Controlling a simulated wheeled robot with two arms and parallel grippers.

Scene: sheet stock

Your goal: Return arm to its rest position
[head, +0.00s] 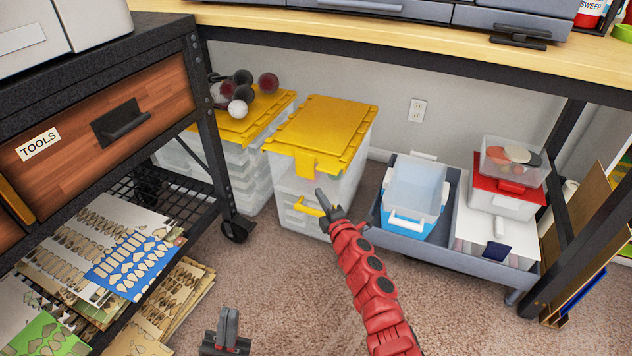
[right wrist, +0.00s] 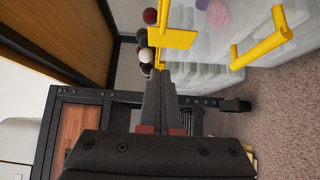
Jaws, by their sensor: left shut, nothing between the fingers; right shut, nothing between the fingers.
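My right arm (head: 368,285) is red and reaches up from the bottom of the head view. Its dark right gripper (head: 322,197) is shut and empty in front of the clear bin (head: 345,185) with a yellow lid (head: 322,128). Its tip overlaps the front of the bin near a yellow handle (head: 306,207); I cannot tell whether it touches. In the right wrist view the fingers (right wrist: 165,78) are together with nothing between them, beside a yellow latch (right wrist: 172,38). My left gripper (head: 228,322) is shut and empty over the carpet at the bottom of the head view.
A black shelf rack with a tools drawer (head: 85,150) and sheets (head: 130,262) stands at the left. A grey cart (head: 470,245) with boxes stands right. A wooden workbench (head: 400,38) spans above. Carpet (head: 265,285) is clear between the grippers.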

